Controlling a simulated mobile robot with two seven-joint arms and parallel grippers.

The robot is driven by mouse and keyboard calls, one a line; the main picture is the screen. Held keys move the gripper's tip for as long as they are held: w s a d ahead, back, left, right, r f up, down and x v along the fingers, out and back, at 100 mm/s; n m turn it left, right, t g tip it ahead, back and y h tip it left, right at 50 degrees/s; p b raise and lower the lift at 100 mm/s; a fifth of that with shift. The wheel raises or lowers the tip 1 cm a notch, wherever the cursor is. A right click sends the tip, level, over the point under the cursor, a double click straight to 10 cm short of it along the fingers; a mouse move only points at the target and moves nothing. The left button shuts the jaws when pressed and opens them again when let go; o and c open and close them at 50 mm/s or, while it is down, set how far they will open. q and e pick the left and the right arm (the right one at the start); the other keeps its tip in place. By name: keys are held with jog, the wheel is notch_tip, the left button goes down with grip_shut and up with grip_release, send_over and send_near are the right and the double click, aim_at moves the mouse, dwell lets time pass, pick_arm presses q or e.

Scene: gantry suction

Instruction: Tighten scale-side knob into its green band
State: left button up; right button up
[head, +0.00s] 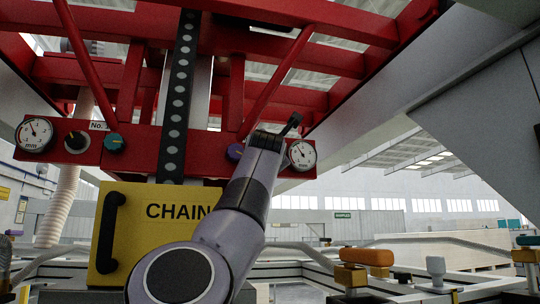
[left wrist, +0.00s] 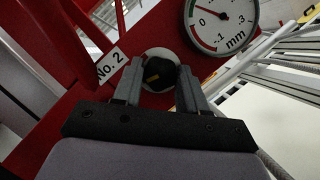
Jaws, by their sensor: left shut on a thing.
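In the left wrist view a black knob (left wrist: 161,70) with a yellow pointer mark sits on a pale round dial on the red beam. My left gripper (left wrist: 162,84) has one finger on each side of it and is shut on it. No green band shows on the visible part of the dial; the fingers cover some of it. A white mm gauge (left wrist: 221,20) is just right of the knob, and a No. 2 label (left wrist: 111,64) is to its left. In the head view my left gripper (head: 287,125) reaches the beam beside the right gauge (head: 302,155); my arm hides the held knob there.
The red beam also carries a left mm gauge (head: 35,135), another black knob (head: 76,142), a teal knob (head: 114,142) and a purple knob (head: 235,152). A yellow CHAIN box (head: 150,225) stands below, beside my arm. Red struts (head: 275,80) rise above the beam.

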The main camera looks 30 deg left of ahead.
pick_arm(q)
jog(key=o, duration=0.8)
jog(key=shift+a, duration=0.1)
pick_arm(e)
jog(key=shift+f, duration=0.1)
pick_arm(q)
jog(key=b+v, duration=0.7)
pick_arm(e)
jog(key=f, duration=0.3)
jog(key=a+f, duration=0.1)
jog(key=shift+w+f, duration=0.35)
jog(key=shift+w, duration=0.05)
pick_arm(q)
jog(key=shift+o, duration=0.3)
